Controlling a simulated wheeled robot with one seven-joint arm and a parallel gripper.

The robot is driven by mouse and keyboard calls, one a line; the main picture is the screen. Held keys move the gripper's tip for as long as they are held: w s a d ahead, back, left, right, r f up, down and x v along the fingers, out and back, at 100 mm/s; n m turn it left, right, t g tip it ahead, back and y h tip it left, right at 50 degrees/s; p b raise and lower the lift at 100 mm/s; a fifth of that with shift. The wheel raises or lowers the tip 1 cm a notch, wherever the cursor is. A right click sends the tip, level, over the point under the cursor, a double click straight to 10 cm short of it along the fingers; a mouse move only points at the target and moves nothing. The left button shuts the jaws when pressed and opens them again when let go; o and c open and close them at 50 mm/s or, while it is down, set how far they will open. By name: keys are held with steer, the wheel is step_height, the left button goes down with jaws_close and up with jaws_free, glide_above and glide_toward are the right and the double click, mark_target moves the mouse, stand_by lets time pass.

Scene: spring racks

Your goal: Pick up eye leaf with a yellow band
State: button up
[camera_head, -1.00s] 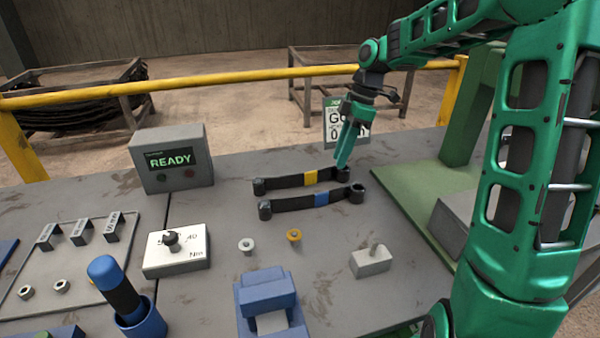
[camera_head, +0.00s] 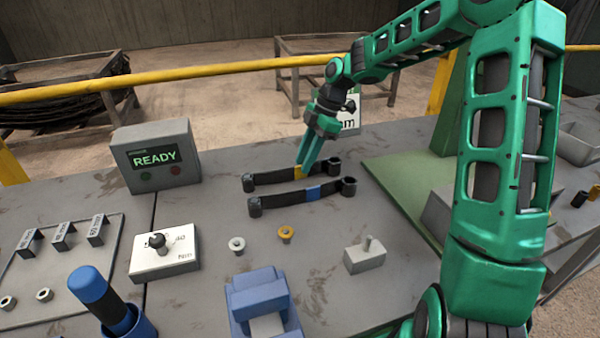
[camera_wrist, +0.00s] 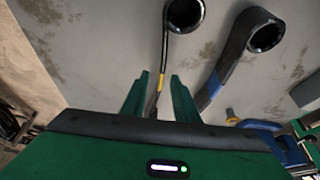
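The eye leaf with a yellow band (camera_head: 270,179) lies on the table, a dark bar with an eye at each end. Contact with the leaf cannot be made out.
A READY display box (camera_head: 155,155) and a dial box (camera_head: 164,253) stand to the left. Two small bushings, grey (camera_head: 237,244) and yellow (camera_head: 286,234), lie in front of the leaves. A blue fixture (camera_head: 262,298) and a grey block (camera_head: 364,256) are nearer.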

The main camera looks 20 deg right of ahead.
mark_target(294, 174)
steer(key=shift+x, duration=1.5)
jaws_close()
steer(key=shift+r, duration=0.1)
